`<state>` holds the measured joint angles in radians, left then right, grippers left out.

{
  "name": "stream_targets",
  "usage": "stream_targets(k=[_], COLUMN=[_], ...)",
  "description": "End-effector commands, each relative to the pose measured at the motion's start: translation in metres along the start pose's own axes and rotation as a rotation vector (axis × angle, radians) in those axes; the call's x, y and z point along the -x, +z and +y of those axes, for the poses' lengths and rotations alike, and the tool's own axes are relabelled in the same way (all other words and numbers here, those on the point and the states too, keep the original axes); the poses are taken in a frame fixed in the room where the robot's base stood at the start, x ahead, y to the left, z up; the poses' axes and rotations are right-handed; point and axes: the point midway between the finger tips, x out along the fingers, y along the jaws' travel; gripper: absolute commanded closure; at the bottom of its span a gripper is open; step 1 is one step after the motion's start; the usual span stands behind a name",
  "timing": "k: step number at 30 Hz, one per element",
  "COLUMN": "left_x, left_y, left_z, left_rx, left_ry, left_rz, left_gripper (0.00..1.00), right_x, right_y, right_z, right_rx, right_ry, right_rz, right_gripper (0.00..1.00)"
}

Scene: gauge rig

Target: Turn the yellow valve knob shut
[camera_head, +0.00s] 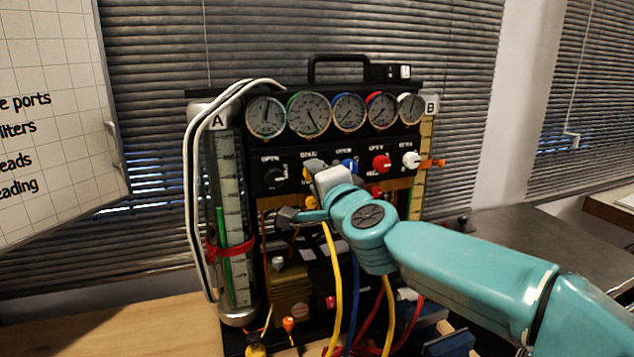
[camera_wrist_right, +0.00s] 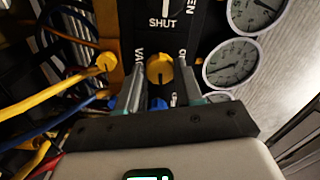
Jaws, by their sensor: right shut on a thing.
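The yellow valve knob (camera_wrist_right: 160,70) is on the black panel in the right wrist view, with a label reading VAC beside it. My right gripper (camera_wrist_right: 160,86) has one finger on each side of the knob and is shut on it. In the head view my right gripper (camera_head: 318,176) reaches the panel just below the gauges. My left gripper is not in view.
A black knob (camera_head: 274,175), blue knob (camera_head: 350,166), red knob (camera_head: 381,163) and white knob (camera_head: 411,160) line the panel below several gauges (camera_head: 309,113). A yellow hose (camera_head: 334,275) and other hoses hang below. A glass column (camera_head: 231,225) stands at left.

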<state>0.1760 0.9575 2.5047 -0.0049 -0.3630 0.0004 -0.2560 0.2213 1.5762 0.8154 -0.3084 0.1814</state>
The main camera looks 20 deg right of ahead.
Motion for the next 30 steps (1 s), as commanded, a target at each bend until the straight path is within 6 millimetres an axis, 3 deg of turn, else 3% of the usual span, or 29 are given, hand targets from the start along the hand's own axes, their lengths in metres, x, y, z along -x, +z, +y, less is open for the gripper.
stream_targets(k=[9, 24, 25, 26, 27, 30], left_x=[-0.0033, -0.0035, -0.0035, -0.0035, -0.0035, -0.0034], left_y=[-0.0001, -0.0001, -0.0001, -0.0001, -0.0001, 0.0], left_z=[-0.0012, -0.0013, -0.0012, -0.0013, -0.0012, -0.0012], left_rx=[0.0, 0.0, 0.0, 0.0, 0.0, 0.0], left_ry=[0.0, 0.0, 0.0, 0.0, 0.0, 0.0], left_rz=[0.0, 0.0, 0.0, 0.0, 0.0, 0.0], left_gripper=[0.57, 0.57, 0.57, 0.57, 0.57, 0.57], right_x=[0.0003, 0.0002, 0.0001, 0.0001, 0.0001, 0.0001], right_y=[-0.0014, -0.0014, -0.0014, -0.0014, -0.0013, -0.0009], right_z=[0.0006, 0.0011, 0.0012, 0.0011, 0.0011, 0.0009], right_rx=[-0.097, -0.112, -0.112, -0.112, -0.112, -0.111], right_ry=[0.0, 0.002, 0.002, 0.002, 0.002, 0.001], right_rz=[0.004, 0.004, 0.004, 0.004, 0.003, 0.002], right_gripper=[0.95, 0.95, 0.55, 0.45, 0.39, 0.39])
